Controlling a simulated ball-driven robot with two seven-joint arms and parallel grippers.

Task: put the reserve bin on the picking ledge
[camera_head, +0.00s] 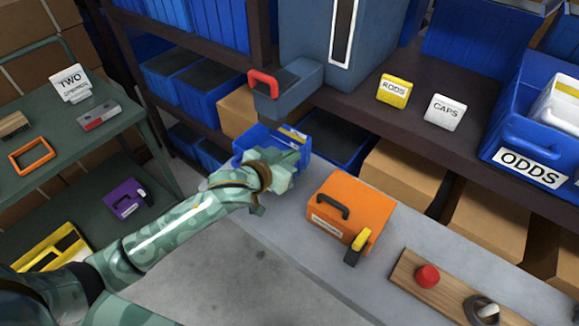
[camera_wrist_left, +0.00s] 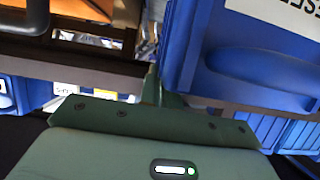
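A blue bin (camera_head: 262,138) with a yellow part at its top is at my left gripper (camera_head: 282,172), over the far left end of the grey ledge (camera_head: 383,258). In the left wrist view the blue bin (camera_wrist_left: 255,70) is close at the right, with part of an upside-down white label ending in letters like "ESE". A finger stands against the bin's wall, and the gripper looks shut on it. The other finger is hidden. I cannot tell whether the bin touches the ledge. My right gripper is not in view.
On the ledge are an orange case (camera_head: 350,208) and a wooden board (camera_head: 440,290) with a red button. A blue-grey drawer unit with a red handle (camera_head: 263,82) juts out above the bin. A blue ODDS bin (camera_head: 515,140) is on the shelf. A green rack (camera_head: 80,140) stands left.

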